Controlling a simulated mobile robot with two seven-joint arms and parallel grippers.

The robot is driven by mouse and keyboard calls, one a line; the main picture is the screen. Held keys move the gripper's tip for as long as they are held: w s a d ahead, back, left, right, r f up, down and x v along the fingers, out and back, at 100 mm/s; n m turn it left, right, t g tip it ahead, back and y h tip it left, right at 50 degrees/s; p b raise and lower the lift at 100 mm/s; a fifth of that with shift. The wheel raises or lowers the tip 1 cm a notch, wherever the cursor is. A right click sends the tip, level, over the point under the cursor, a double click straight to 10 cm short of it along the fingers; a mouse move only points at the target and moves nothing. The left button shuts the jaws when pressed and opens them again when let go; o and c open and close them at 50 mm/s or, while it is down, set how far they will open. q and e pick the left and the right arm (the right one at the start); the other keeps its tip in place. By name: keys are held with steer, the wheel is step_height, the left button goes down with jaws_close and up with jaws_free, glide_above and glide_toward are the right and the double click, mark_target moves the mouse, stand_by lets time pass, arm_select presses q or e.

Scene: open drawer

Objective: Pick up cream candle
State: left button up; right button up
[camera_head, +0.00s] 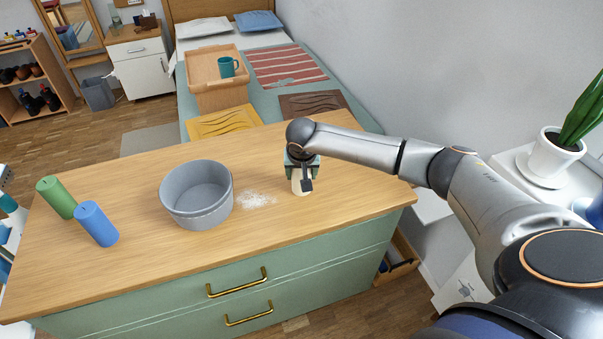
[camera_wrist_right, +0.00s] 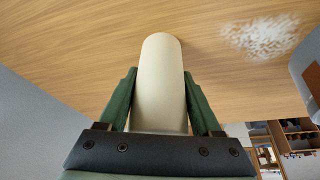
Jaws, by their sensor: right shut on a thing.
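The cream candle (camera_head: 301,184) stands upright on the wooden dresser top, right of the grey bowl, partly covered by my right gripper. My right gripper (camera_head: 301,165) comes down on it from above, its fingers on either side of the candle. In the right wrist view the candle (camera_wrist_right: 160,85) lies between the two green fingers (camera_wrist_right: 160,100), which are shut on it. Its far end appears at or very near the wood; I cannot tell if it is clear of the surface. My left gripper is not clearly in view.
The dresser top (camera_head: 330,215) also holds a grey bowl (camera_head: 196,195), a green candle (camera_head: 57,197) and a blue candle (camera_head: 97,224) at the left. A white powdery patch (camera_head: 257,200) lies between bowl and cream candle. A bed with a wooden tray (camera_head: 215,95) is behind.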

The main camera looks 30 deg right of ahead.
jaws_close()
steer(key=shift+r, duration=0.1)
steer(key=shift+r, duration=0.6)
steer(key=s+a+r+p, duration=0.2)
steer(key=s+a+r, duration=0.6)
steer(key=s+r, duration=0.3)
steer(key=shift+s+r, duration=0.25)
steer(key=shift+r, duration=0.1)
